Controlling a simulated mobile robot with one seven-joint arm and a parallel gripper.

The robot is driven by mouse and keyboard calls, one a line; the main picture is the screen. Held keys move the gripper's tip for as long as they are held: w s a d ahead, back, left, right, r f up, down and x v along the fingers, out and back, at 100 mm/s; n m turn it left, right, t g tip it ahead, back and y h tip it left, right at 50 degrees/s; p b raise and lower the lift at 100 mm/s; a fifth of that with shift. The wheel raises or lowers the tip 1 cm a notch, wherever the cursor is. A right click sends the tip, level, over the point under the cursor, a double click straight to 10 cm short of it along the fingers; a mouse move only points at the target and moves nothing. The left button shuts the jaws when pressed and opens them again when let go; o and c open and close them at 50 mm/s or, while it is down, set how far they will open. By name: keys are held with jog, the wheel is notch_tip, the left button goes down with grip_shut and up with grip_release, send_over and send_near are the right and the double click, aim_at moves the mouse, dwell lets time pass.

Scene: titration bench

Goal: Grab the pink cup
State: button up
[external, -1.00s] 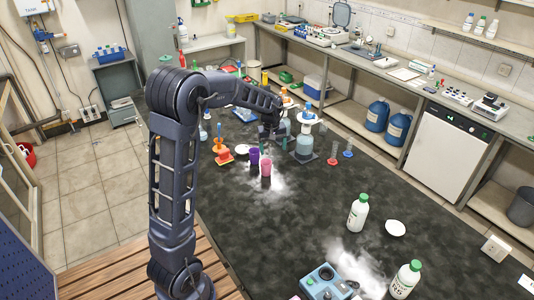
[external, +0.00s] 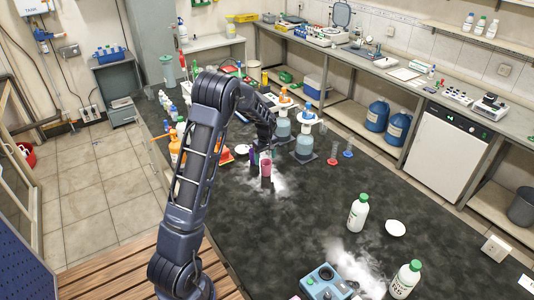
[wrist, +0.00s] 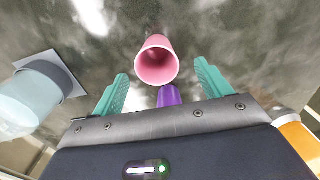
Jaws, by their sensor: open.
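The pink cup (external: 266,168) stands on the dark table, right beside the purple cup (external: 254,155). In the wrist view the pink cup (wrist: 157,62) shows its open mouth, ahead of and between the fingertips. The purple cup (wrist: 169,96) is partly hidden behind my gripper's body, closer to it. My gripper (wrist: 157,78) is open, with its two teal fingers spread apart and nothing held between them. In the external view my gripper (external: 266,146) hangs just above and behind the cups, its fingers hard to make out.
Flasks of bluish liquid on stands (external: 304,145) are close on the right. One blue vessel (wrist: 32,95) is left in the wrist view. An orange bottle (external: 176,152) and other bottles stand left.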

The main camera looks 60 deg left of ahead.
aim_at(266, 168)
jog(key=shift+w+f, duration=0.2)
jog(key=shift+f, duration=3.05)
jog(key=c, duration=1)
jog(key=shift+r, duration=0.15)
jog(key=shift+c, duration=0.2)
